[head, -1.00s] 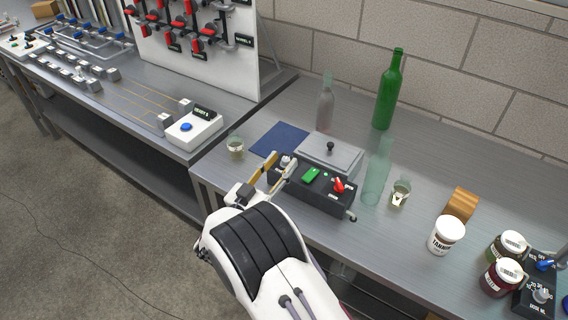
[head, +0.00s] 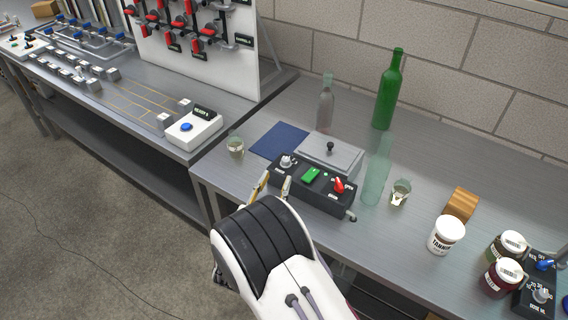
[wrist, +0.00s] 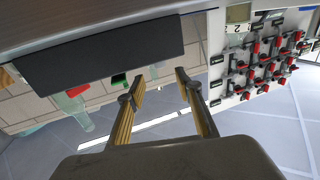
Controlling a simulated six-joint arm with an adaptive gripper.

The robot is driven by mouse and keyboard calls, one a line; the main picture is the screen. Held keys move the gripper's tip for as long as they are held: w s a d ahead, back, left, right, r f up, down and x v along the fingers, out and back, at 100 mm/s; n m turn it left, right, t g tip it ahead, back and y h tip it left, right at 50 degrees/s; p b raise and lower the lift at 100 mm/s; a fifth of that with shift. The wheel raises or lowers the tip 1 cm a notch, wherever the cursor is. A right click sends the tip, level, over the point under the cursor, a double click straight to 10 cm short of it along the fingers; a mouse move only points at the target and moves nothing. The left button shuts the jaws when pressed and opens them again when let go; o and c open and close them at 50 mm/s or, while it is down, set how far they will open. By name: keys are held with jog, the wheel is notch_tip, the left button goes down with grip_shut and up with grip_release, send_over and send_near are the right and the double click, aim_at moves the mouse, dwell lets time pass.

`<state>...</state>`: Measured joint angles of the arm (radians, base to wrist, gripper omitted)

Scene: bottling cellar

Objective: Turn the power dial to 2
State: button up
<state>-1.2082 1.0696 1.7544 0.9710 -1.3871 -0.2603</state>
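The black control box (head: 318,192) stands near the front edge of the right bench. A light grey dial (head: 287,160) is on its left end, a green switch (head: 311,174) in the middle and a red lever (head: 339,185) on the right. The dial's setting is too small to read. My gripper (head: 273,185) is at the box's front left, below and apart from the dial. In the wrist view, the fingers (wrist: 160,80) are spread with nothing between them. The box's dark side (wrist: 100,62) fills the upper left there, and I cannot make out the dial.
A grey lidded box (head: 330,155) stands behind the control box, with a small glass (head: 235,148) to the left. A clear bottle (head: 376,175) and another glass (head: 400,192) stand close on the right. A blue mat (head: 279,140) lies behind.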

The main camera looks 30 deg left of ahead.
aim_at(285, 163)
jog(key=shift+w, duration=0.15)
jog(key=shift+x, duration=3.75)
grip_shut()
